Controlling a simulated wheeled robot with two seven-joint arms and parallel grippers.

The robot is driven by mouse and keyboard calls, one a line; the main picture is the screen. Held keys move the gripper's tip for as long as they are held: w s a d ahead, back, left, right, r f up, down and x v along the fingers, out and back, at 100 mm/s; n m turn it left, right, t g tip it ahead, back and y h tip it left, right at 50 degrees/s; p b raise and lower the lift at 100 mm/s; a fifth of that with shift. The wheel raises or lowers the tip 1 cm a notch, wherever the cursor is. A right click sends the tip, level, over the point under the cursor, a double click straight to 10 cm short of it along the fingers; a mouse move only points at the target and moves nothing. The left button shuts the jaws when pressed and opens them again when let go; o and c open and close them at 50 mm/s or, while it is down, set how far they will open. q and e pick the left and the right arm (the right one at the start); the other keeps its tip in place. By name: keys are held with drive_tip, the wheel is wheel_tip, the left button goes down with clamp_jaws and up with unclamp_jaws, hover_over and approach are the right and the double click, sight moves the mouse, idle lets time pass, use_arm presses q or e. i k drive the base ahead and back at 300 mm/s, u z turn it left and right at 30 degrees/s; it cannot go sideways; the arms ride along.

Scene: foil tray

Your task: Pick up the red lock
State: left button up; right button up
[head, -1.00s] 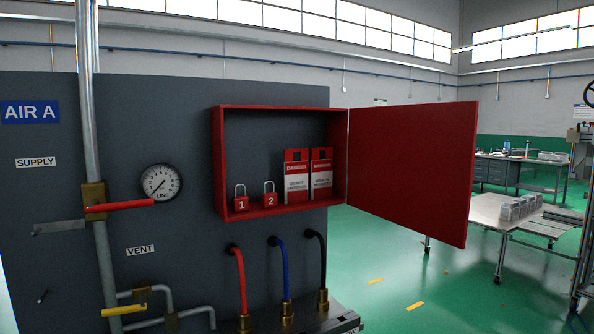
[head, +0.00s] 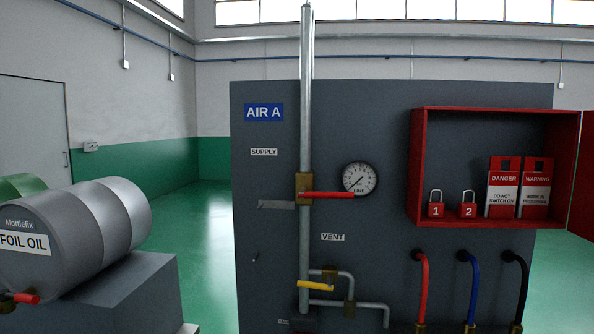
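Two small red padlocks with silver shackles stand upright on the floor of an open red cabinet (head: 422,165) at the right of the head view. The red lock marked 1 (head: 436,210) is on the left, and the red lock marked 2 (head: 468,210) is beside it. Neither of my grippers shows in the head view.
Danger (head: 502,187) and warning (head: 537,187) tags stand right of the locks. The dark panel (head: 270,220) carries a pipe (head: 306,130), a red-handled valve (head: 327,195), a yellow handle (head: 316,285) and a gauge (head: 359,179). A foil oil drum (head: 75,235) lies at left.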

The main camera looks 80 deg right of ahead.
sight(433, 210)
drive_tip(key=k, duration=2.15)
drive_tip(key=z, duration=2.35)
drive_tip(key=i, duration=0.5)
drive_tip(key=z, duration=0.05)
